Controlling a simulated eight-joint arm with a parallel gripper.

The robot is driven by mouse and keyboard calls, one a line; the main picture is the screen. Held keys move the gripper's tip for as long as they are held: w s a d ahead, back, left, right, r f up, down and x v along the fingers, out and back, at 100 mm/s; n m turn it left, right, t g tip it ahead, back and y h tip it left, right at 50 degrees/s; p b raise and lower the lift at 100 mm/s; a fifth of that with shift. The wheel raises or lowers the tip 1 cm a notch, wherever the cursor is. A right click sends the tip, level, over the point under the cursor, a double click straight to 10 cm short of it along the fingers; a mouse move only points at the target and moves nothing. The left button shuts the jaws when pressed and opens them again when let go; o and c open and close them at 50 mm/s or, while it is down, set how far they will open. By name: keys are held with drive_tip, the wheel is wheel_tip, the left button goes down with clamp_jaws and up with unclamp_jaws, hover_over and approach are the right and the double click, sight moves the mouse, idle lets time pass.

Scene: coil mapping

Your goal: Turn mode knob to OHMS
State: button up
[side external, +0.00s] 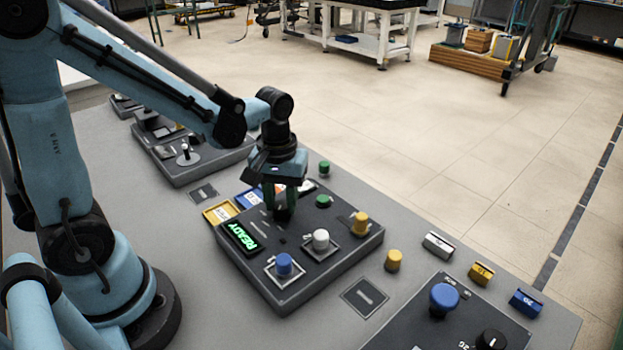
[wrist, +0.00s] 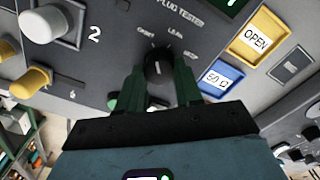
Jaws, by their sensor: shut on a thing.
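A small black knob (wrist: 158,66) with a pale pointer line sits on the dark panel (wrist: 118,15) lettered "PLUG TESTER". Small white labels fan around its upper side; I cannot make out OHMS among them. The pointer is roughly upright in the wrist view, between the left and right labels. My gripper (wrist: 159,82) points down at the panel, its green fingers shut on the knob from both sides. In the side external view my gripper (side external: 284,208) stands over the far left part of the panel box, and the fingers mostly hide the knob.
Blue (side external: 284,264), white (side external: 321,239) and yellow (side external: 360,223) plugs stand on the same panel. A green READY display (side external: 241,237) is at its left edge. Yellow OPEN (wrist: 258,38) and blue (wrist: 219,79) tags lie beside it. Another panel (side external: 440,330) is at front right.

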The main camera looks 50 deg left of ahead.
sight(281, 204)
drive_tip(key=shift+n, duration=0.7)
drive_tip(key=o, duration=1)
drive_tip(key=shift+o, duration=0.2)
wheel_tip(281, 204, up, 12)
idle(0.4)
